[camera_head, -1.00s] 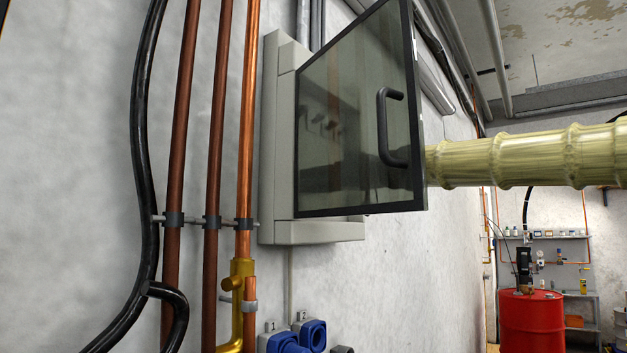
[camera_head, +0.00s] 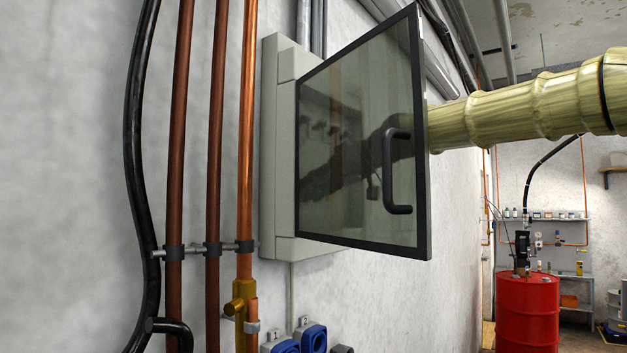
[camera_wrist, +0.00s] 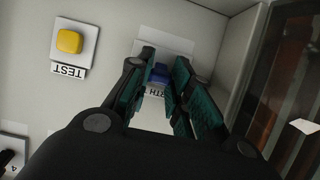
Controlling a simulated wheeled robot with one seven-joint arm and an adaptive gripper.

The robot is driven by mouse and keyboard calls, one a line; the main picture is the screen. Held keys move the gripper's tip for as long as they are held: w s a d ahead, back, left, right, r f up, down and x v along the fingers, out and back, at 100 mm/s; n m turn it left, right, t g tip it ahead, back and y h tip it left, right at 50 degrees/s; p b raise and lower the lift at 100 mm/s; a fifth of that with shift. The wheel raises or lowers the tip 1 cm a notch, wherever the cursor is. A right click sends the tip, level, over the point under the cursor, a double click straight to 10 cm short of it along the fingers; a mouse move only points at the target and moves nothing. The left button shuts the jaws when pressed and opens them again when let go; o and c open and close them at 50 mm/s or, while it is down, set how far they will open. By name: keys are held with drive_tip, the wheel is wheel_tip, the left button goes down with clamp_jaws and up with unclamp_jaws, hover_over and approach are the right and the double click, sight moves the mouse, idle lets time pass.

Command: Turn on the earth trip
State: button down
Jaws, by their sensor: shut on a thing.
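The earth trip (camera_wrist: 159,74) is a small blue switch on a white plate in the wrist view. The label below it reads "RTH", its start hidden by a finger. My gripper (camera_wrist: 165,60) has its teal-padded fingers on either side of the blue switch and is shut on it. The fingers hide much of the switch, so its position cannot be told. In the head view my gripper (camera_head: 325,182) is a dark shape behind the tinted glass door (camera_head: 345,100) of the grey wall cabinet (camera_head: 284,150).
The cabinet door stands open, with a black handle (camera_head: 390,170), between the head camera and my gripper. A yellow TEST button (camera_wrist: 70,41) sits left of the switch. Pipes (camera_head: 212,140) run up the wall at left. A red drum (camera_head: 527,310) stands at right.

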drive_tip(key=shift+r, duration=0.15)
drive_tip(key=c, duration=1.3)
unclamp_jaws()
drive_tip(key=shift+w+d, duration=0.1)
drive_tip(key=shift+d, duration=0.05)
drive_tip(key=v, duration=1.2)
drive_tip(key=shift+d, duration=0.1)
drive_tip(key=shift+f, duration=0.2)
